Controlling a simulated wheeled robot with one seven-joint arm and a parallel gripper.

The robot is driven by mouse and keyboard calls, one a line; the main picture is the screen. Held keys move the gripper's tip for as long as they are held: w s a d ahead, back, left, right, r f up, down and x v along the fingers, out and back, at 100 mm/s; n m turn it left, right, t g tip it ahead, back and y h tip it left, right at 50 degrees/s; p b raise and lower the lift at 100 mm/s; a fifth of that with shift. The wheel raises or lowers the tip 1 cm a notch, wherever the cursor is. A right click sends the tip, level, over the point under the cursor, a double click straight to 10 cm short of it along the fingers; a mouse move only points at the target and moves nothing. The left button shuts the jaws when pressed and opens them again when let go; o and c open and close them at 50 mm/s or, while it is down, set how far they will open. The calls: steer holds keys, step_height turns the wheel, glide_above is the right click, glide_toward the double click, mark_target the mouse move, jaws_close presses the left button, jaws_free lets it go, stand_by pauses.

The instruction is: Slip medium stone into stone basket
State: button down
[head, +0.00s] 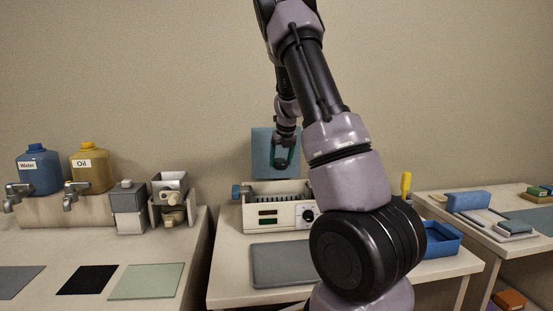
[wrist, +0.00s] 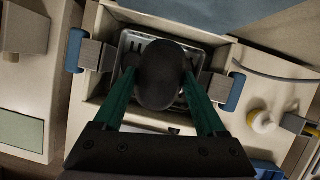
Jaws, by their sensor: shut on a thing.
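The medium stone, a dark, smooth oval, shows in the wrist view (wrist: 160,74) between the two green fingers of my gripper (wrist: 160,88). In the head view my gripper (head: 284,157) is raised above the wax warmer, shut on the dark stone (head: 281,164). The stone basket (wrist: 132,43) is a slotted metal tray below the stone in the wrist view, with blue-ended handles at its left and right. The stone and fingers hide much of its middle. The basket sits in the cream wax warmer (head: 256,217), which has displays and a dial.
A grey mat (head: 280,264) lies before the warmer. A blue tray (head: 440,242) is to its right, partly behind my arm. A blue panel (head: 263,150) stands behind. The left counter holds the water jug (head: 39,172), oil jug (head: 91,170) and flat mats.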

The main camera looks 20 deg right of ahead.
stand_by(0.4)
steer(key=shift+f, duration=7.65)
jaws_free()
steer(key=v, duration=1.1)
